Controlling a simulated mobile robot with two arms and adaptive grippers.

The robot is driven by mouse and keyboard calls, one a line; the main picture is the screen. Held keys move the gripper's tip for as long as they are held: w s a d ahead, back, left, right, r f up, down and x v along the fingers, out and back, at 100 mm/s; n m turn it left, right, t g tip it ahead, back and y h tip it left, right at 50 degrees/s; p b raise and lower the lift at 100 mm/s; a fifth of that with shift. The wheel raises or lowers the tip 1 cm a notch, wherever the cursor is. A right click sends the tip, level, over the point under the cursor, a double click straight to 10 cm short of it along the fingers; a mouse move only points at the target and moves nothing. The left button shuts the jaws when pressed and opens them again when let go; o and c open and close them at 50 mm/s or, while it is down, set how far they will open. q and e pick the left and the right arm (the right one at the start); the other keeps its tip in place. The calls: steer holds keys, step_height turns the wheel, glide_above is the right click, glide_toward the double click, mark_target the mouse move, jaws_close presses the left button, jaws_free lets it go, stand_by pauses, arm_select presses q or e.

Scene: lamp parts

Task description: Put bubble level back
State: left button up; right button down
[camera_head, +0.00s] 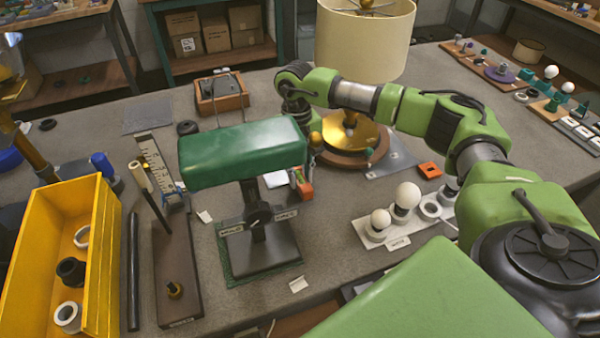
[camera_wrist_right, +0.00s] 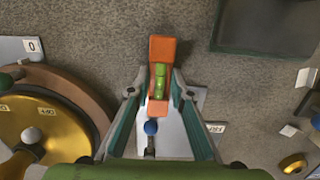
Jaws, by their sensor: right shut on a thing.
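The bubble level (camera_wrist_right: 161,52) is a small orange block with a green vial. My right gripper (camera_wrist_right: 157,95) is shut on it in the right wrist view, its two fingers on either side. In the head view the level (camera_head: 304,188) shows as a small orange-red piece just right of the green lamp head, with the right gripper (camera_head: 303,172) partly hidden beside it. A pale plate (camera_wrist_right: 190,112) with a label lies on the grey table under the gripper. Whether the level touches the table, I cannot tell. My left gripper is not in view.
The green desk lamp (camera_head: 240,152) stands close left of the right gripper. A brass-based lamp with a cream shade (camera_head: 366,40) stands behind it. A bulb tray (camera_head: 378,240) and an orange square (camera_head: 430,170) lie to the right. A yellow bin (camera_head: 25,265) is at left.

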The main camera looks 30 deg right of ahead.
mark_target(298, 172)
steer(key=shift+a+f+b, duration=0.1)
steer(key=shift+f+b, duration=0.35)
steer(key=shift+b, duration=0.05)
steer(key=c, duration=1.8)
jaws_free()
steer(key=shift+r, duration=0.1)
steer(key=shift+r, duration=0.1)
steer(key=shift+w+r+p, duration=0.1)
steer(key=shift+r+p, duration=0.45)
steer(key=shift+w+r+b, duration=0.2)
steer(key=shift+r+b, duration=0.2)
steer(key=shift+r, duration=1.5)
steer(key=shift+w+r+b, duration=0.2)
steer(key=shift+r+b, duration=0.2)
steer(key=shift+r, duration=1.55)
steer(key=shift+w+r+b, duration=0.2)
steer(key=shift+r+b, duration=0.2)
steer(key=shift+r, duration=1.5)
